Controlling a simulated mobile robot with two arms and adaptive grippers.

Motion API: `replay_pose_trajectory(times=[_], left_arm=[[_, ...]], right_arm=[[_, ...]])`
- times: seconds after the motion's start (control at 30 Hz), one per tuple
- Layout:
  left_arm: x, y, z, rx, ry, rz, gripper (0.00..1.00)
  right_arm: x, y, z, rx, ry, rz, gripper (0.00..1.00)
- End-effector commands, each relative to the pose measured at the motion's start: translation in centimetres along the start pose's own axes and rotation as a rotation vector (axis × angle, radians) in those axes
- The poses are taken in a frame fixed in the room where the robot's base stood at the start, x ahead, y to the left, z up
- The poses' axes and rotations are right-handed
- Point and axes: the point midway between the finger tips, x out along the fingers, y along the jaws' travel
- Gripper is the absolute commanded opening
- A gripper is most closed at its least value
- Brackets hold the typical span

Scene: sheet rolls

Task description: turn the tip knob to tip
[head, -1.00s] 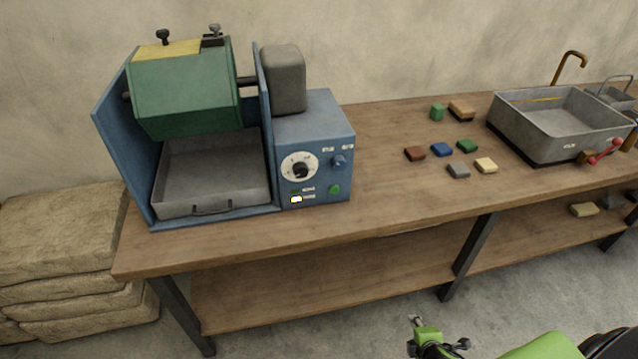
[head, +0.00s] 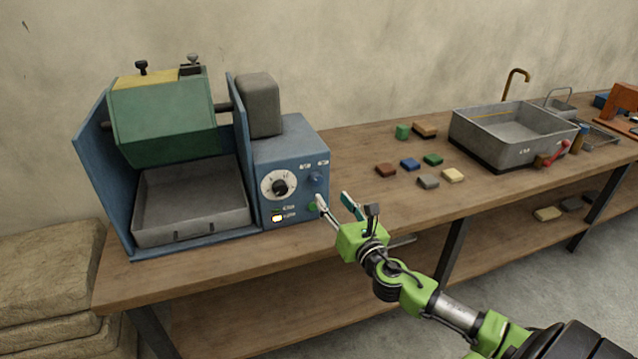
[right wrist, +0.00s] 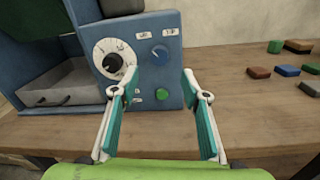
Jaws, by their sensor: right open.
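The blue tumbler machine (head: 288,150) stands on the left of the bench. Its control face carries a black dial on a white disc (head: 279,187), a small blue knob (head: 316,178) under two small labels, and a green button (head: 312,206). In the right wrist view the blue knob (right wrist: 159,54) has a label on each side above it, the right one seeming to read TIP. My right gripper (head: 331,197) is open and empty in front of the control face, just right of the green button. In the right wrist view the fingers (right wrist: 160,84) frame the knob, apart from it. My left gripper is out of view.
A green drum (head: 165,120) hangs above a grey tray (head: 190,235) in the machine. Several coloured blocks (head: 409,164) lie right of it. A grey basin (head: 480,140) stands further right. The bench between machine and blocks is clear.

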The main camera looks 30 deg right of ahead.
Motion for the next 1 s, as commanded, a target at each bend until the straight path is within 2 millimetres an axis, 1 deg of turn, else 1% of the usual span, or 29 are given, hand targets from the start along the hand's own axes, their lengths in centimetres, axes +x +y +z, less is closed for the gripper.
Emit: replay_pose_trajectory(times=[0.03, 0.1, 0.3, 0.4, 0.5, 0.63, 0.9, 0.93, 0.97, 1.0], left_arm=[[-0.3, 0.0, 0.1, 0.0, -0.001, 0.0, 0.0], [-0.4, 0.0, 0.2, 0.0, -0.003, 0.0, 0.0], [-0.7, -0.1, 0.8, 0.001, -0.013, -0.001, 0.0], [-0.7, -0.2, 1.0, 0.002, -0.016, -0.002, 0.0], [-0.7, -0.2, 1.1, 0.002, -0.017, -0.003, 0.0], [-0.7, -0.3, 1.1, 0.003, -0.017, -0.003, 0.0], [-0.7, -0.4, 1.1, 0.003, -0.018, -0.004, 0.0], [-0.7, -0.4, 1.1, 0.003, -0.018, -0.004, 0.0], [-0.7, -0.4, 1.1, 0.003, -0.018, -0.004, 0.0], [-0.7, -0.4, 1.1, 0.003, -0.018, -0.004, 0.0]], right_arm=[[1.1, 0.1, 0.3, 0.003, -0.003, -0.001, 0.42], [2.4, 0.0, 0.2, 0.004, -0.003, -0.002, 0.42], [6.0, 0.0, 0.1, 0.004, -0.001, -0.002, 0.42], [7.4, 0.0, 0.0, 0.004, -0.001, -0.002, 0.42], [8.4, 0.0, 0.0, 0.003, -0.001, -0.001, 0.42], [9.0, 0.0, 0.0, 0.003, 0.001, 0.0, 0.42], [9.1, 0.0, -0.1, 0.003, 0.001, 0.001, 0.42], [9.1, 0.0, -0.1, 0.003, 0.001, 0.0, 0.39], [9.1, 0.0, -0.1, 0.003, 0.001, 0.0, 0.32], [9.1, 0.0, -0.1, 0.003, 0.001, 0.0, 0.21]])
